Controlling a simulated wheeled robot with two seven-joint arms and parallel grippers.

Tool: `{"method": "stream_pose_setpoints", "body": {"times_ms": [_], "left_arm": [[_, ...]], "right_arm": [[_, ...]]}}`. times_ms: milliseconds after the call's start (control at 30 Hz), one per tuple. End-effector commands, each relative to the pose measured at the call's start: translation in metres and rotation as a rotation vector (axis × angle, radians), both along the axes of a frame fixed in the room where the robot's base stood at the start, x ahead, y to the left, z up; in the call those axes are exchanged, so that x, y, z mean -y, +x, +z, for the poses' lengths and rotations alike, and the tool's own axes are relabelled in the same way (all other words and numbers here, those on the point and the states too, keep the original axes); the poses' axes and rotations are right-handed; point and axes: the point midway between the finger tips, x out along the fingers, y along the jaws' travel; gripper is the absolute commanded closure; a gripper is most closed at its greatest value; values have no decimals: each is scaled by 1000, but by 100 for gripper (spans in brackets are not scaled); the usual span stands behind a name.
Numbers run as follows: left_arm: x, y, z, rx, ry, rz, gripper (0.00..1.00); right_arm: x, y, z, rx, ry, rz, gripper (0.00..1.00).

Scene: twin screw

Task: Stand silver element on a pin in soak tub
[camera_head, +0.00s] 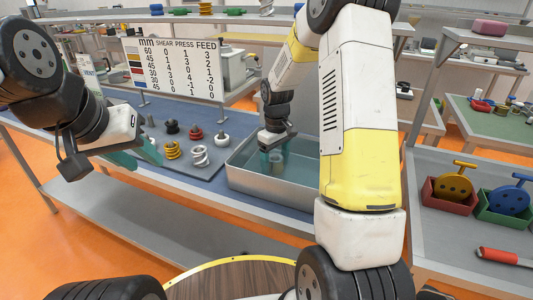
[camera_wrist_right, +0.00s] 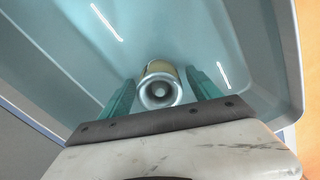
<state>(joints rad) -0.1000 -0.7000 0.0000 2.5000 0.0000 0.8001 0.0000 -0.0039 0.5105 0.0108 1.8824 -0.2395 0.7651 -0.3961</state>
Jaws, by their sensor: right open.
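The soak tub (camera_head: 247,182) is a grey metal tub with clear bluish liquid at the bench's right end. My right gripper (camera_head: 276,157) reaches down into it. Its teal fingers are apart, on either side of a short round piece (camera_wrist_right: 160,90) with a silver rim, a round centre and a yellowish side; I cannot tell if they touch it. The piece seems upright in the tub, but whether it sits on a pin is hidden. A silver coil-shaped element (camera_head: 200,156) stands on the grey mat. My left gripper (camera_head: 143,150) is over the bench's left part, its finger gap unclear.
On the mat (camera_head: 208,173), a yellow coil (camera_head: 172,150) stands beside the silver one, with red, black and white-topped pieces behind. A number board (camera_head: 175,68) stands behind the mat. A right-hand shelf holds red (camera_head: 446,192) and green (camera_head: 500,210) bins.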

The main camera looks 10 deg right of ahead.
Motion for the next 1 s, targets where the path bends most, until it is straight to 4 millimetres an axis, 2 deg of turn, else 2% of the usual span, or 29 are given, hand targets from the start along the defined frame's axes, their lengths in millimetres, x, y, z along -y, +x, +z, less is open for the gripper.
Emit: {"method": "stream_pose_setpoints", "body": {"times_ms": [167,500,667,1000], "left_arm": [[0,0,0,0,0,0,64],[0,0,0,0,0,0,64],[0,0,0,0,0,0,64],[0,0,0,0,0,0,64]], "right_arm": [[0,1,15,4,0,0,28],[0,1,69,4,0,1,28],[0,0,78,1,1,1,28],[0,0,78,1,1,0,28]]}}
